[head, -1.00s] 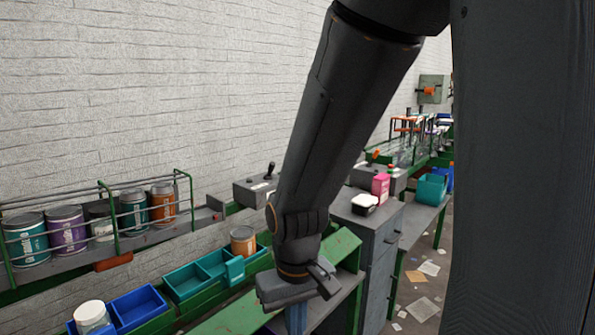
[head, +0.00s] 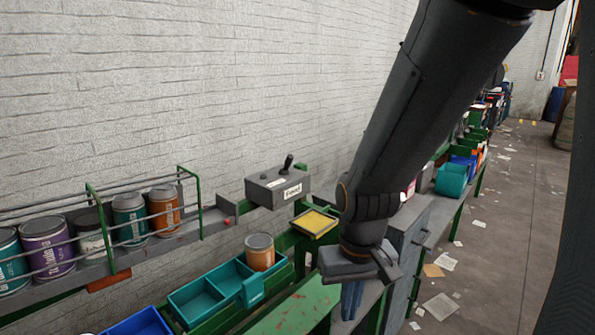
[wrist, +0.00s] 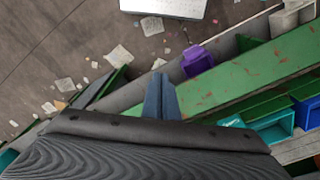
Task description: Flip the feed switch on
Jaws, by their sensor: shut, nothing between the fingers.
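The feed switch is a grey box (head: 278,186) with a white "Feed" label, mounted by the brick wall at the end of the can rack in the head view. Its dark lever (head: 287,163) sticks up from the top, leaning slightly right. My gripper (head: 351,300) hangs down to the right of the box, nearer and lower, apart from it. Its blue fingers are together and empty. They also show in the wrist view (wrist: 161,98), pointing over the bench and floor. The switch is not in the wrist view.
Several cans stand in the wire-railed rack (head: 110,262) at left. A teal bin (head: 200,304) and an orange-brown can (head: 260,252) are below the switch. A yellow-topped tray (head: 315,223) lies between switch and arm. Drawers (head: 408,250) stand at right; papers litter the floor.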

